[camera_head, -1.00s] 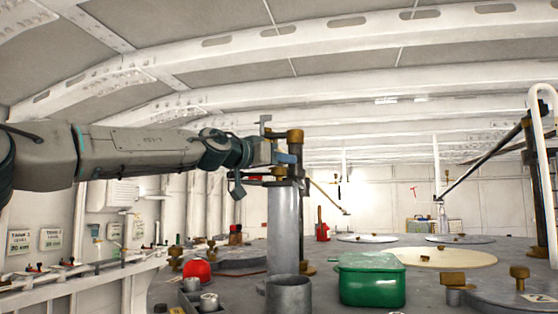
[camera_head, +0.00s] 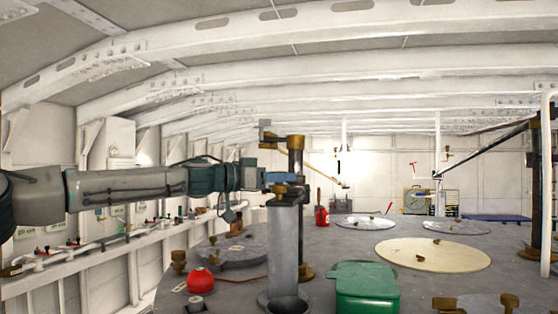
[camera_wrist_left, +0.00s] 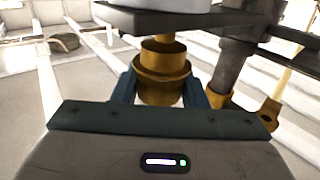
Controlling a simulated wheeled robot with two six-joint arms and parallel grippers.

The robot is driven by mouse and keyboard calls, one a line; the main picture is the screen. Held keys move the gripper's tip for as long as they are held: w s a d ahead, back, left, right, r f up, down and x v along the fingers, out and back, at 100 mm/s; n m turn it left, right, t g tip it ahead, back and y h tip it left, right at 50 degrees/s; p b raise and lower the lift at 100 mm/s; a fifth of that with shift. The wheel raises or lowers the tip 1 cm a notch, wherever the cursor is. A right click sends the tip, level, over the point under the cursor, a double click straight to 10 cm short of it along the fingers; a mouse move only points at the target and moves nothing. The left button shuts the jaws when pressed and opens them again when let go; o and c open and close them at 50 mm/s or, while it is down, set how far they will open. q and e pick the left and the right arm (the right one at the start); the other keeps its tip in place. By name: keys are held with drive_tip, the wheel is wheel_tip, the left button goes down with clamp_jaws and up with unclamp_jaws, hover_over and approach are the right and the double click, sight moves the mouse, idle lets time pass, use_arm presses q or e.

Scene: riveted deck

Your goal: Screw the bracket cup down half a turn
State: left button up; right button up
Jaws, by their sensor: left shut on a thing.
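The bracket cup is a brass, stepped round piece. It shows in the left wrist view (camera_wrist_left: 160,72) between the two blue fingers of my left gripper (camera_wrist_left: 163,92), with a grey plate next to it. In the head view my left gripper (camera_head: 278,178) reaches in level from the left, and the brass cup (camera_head: 283,191) shows at the top of a grey metal post (camera_head: 284,240). My left gripper is shut on the cup. The fingertips are small and partly hidden in the head view. My right gripper is in neither view.
A tall dark pole (camera_head: 296,215) with brass ends stands just right of the cup. A green box (camera_head: 366,290) sits front right of the post, and an open grey cylinder (camera_head: 288,305) stands at its foot. A red dome (camera_head: 201,281) is to the left.

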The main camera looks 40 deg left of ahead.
use_arm(q)
drive_tip(key=m+h+p, duration=0.1)
drive_tip(key=g+h, duration=0.1)
drive_tip(key=shift+a+r+m+h+p, duration=0.2)
drive_tip(key=shift+m+h+p, duration=0.1)
drive_tip(key=shift+m+p, duration=0.1)
drive_tip(key=m+g+h, duration=0.2)
drive_tip(key=h, duration=0.1)
drive_tip(key=shift+w+d+f+g, duration=0.1)
drive_tip(key=shift+f+g, duration=0.05)
drive_tip(key=shift+g, duration=0.15)
drive_tip(key=shift+m+g+h, duration=1.2)
drive_tip(key=shift+m+g, duration=0.2)
drive_tip(key=shift+g, duration=0.1)
drive_tip(key=o, duration=1)
drive_tip(key=shift+c, duration=0.2)
